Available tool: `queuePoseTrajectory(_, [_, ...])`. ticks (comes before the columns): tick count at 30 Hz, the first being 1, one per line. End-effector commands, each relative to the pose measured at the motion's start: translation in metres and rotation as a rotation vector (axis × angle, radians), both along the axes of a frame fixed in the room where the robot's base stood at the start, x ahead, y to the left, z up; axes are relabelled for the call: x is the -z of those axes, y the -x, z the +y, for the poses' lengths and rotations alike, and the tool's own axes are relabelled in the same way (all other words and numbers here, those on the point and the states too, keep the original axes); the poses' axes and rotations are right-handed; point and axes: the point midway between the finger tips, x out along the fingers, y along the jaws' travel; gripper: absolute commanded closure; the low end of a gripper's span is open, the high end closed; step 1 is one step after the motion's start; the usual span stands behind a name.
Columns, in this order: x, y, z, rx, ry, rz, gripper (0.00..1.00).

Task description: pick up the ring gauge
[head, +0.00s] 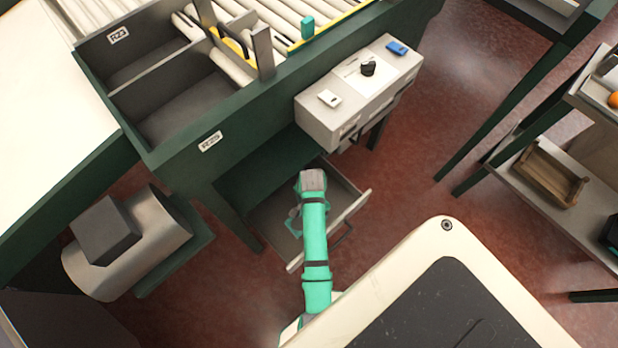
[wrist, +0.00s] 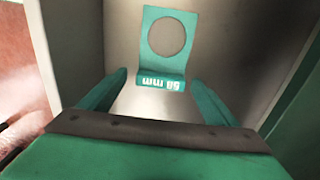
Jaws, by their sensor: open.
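The ring gauge (wrist: 166,69) is a flat green plate with a large round hole and white lettering that shows upside down, seemingly a size in mm. It lies inside a grey open drawer (head: 357,210), near the top middle of the wrist view. My gripper (wrist: 160,80) is open and empty, with its two green fingers apart at the near end of the gauge. I see no contact between fingers and gauge. In the head view my green arm reaches over the drawer, and a small green shape beside it is too hidden to identify.
A shelf with a wooden crate (head: 548,172) is at right.

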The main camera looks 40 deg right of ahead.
Motion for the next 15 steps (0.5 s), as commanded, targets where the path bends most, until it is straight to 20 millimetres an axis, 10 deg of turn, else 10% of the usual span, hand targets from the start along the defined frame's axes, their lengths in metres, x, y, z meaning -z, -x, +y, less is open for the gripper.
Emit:
queuePoseTrajectory(6, [-0.0001,-0.0003,0.0005,-0.001,0.000,0.000,0.60])
queuePoseTrajectory(15, [-0.0008,-0.0002,0.0001,0.000,0.000,0.000,0.61])
